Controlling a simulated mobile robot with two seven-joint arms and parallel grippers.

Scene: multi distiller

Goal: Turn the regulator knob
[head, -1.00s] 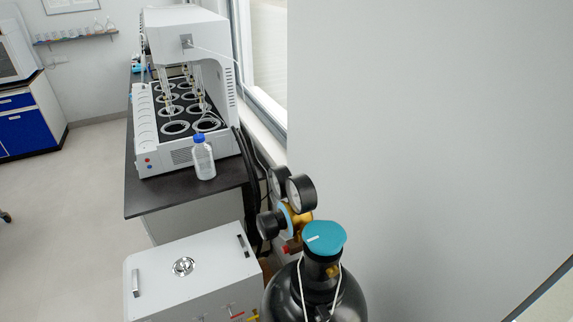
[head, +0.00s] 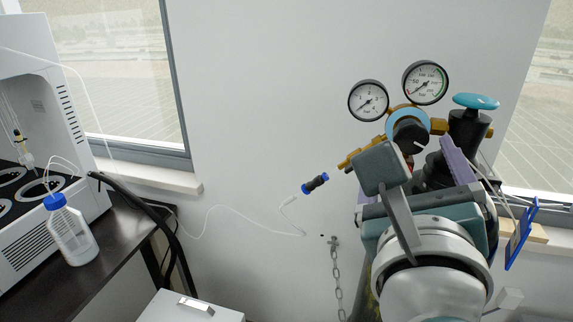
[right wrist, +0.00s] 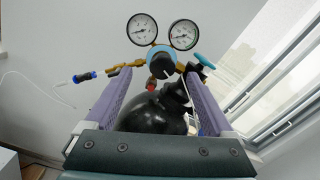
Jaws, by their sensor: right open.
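The regulator knob (head: 409,137) is black and sits on the brass regulator body, below two round dial gauges (head: 368,99). It also shows in the right wrist view (right wrist: 162,62), just beyond the gap between my fingers. My right gripper (head: 418,163) is open, with its two lavender fingers (right wrist: 160,80) spread either side of the line to the knob. No contact with the knob shows. The dark gas cylinder (right wrist: 150,112) stands below, partly hidden by my gripper. My left gripper is in neither current view.
A teal valve handwheel (head: 475,101) tops the cylinder, right of the knob. A thin white tube and a blue-and-black connector (head: 315,183) lie to the left. A chain (head: 337,275) hangs on the wall. A bench with a distiller (head: 35,130) and bottle (head: 70,235) stands at left.

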